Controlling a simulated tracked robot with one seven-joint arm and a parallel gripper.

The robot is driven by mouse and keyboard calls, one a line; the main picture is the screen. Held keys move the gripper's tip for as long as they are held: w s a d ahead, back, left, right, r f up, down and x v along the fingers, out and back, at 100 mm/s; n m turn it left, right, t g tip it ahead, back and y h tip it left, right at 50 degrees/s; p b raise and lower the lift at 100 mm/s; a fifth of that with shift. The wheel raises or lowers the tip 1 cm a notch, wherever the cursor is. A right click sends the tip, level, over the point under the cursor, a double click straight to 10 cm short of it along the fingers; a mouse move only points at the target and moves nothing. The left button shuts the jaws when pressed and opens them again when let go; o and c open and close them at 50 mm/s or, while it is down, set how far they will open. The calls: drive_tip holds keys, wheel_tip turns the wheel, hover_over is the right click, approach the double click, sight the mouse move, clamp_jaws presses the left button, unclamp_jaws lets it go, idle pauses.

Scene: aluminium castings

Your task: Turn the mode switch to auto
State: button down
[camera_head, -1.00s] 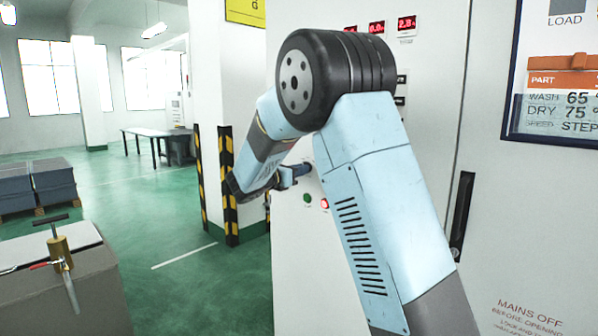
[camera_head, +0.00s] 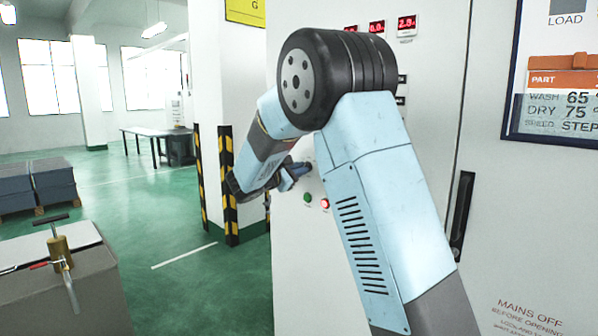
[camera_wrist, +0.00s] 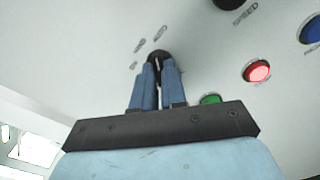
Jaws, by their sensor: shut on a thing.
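The mode switch (camera_wrist: 158,56) is a round black knob on the white cabinet panel, with small labels around its upper left side. The label words are too small to read surely. My gripper (camera_wrist: 160,66) is shut on the knob in the wrist view, with a blue finger on each side of it. The fingers hide part of the knob, so its pointing direction is hard to tell. In the head view my gripper (camera_head: 298,172) is at the cabinet front, and the knob is hidden behind it.
A green button (camera_wrist: 210,99), a red button (camera_wrist: 257,71) and a blue button (camera_wrist: 311,30) sit right of the switch. A black speed knob (camera_wrist: 229,3) is at the top. The cabinet (camera_head: 285,245) fills the right side. A striped post (camera_head: 230,190) stands left of it.

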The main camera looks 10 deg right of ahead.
drive_tip(key=shift+m, duration=0.7)
drive_tip(key=c, duration=1.2)
unclamp_jaws()
drive_tip(key=v, duration=1.3)
drive_tip(key=shift+s+a+f, duration=0.1)
drive_tip(key=shift+s+a, duration=0.15)
drive_tip(key=shift+a, duration=0.05)
